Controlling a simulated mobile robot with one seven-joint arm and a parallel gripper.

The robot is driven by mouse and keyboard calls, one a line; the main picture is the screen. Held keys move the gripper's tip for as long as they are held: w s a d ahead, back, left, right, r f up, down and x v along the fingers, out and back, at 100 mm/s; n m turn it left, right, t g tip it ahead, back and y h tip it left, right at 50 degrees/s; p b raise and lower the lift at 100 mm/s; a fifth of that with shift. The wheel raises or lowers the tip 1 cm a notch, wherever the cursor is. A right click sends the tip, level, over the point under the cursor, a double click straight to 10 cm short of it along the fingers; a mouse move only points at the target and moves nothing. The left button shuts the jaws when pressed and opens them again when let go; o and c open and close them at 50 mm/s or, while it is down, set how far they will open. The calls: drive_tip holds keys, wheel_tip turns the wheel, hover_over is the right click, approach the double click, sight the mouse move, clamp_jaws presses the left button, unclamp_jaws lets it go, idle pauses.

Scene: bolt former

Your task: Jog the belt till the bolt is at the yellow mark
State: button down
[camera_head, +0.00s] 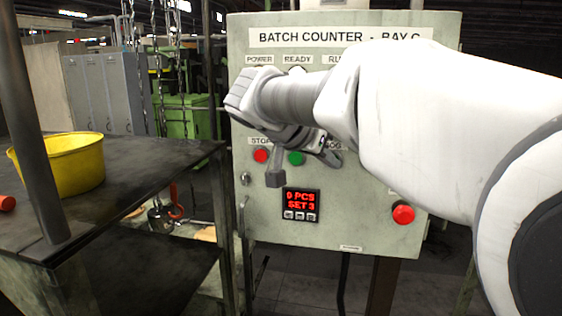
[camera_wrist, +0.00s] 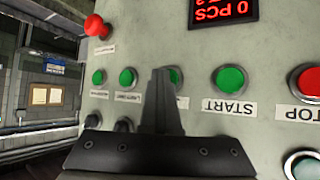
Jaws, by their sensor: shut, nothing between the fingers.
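The control panel (camera_head: 370,225), headed BATCH COUNTER, faces me. My gripper (camera_head: 330,156) is shut and empty, in front of the panel by the jog label (camera_head: 333,146). In the wrist view, where the panel shows upside down, its fingers (camera_wrist: 160,75) partly cover the third green button (camera_wrist: 177,76), just past START (camera_wrist: 230,78); that button's label is mostly hidden. I cannot tell if the fingertips touch it. The red-lit display (camera_head: 301,200) reads 0 PCS, SET 3. No belt, bolt or yellow mark shows in either view.
A red stop button (camera_head: 261,156) and the green start button (camera_head: 297,158) sit left of my gripper. A red mushroom button (camera_head: 403,213) is lower right. A dark table (camera_head: 130,165) with a yellow bowl (camera_head: 75,165) stands at left, with hanging chains behind it.

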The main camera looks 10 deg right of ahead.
drive_tip(key=shift+s+a+b, duration=0.2)
drive_tip(key=shift+s+b, duration=0.25)
drive_tip(key=shift+s, duration=0.25)
drive_tip(key=shift+s+a+b, duration=0.25)
drive_tip(key=shift+s+b, duration=0.2)
drive_tip(key=shift+s, duration=0.35)
drive_tip(key=shift+s+a+b, duration=0.3)
drive_tip(key=shift+s+b, duration=0.2)
drive_tip(key=shift+s, duration=0.3)
drive_tip(key=shift+s+a+b, duration=0.25)
drive_tip(key=shift+s+b, duration=0.2)
drive_tip(key=shift+s, duration=0.35)
drive_tip(key=s+d+f+n+g+y, duration=0.1)
drive_tip(key=s+f+n+y, duration=0.7)
drive_tip(key=s+f, duration=1)
wheel_tip(320, 180, down, 3)
drive_tip(key=shift+s+r+n, duration=0.15)
drive_tip(key=shift+s+n, duration=0.15)
drive_tip(key=shift+n, duration=0.5)
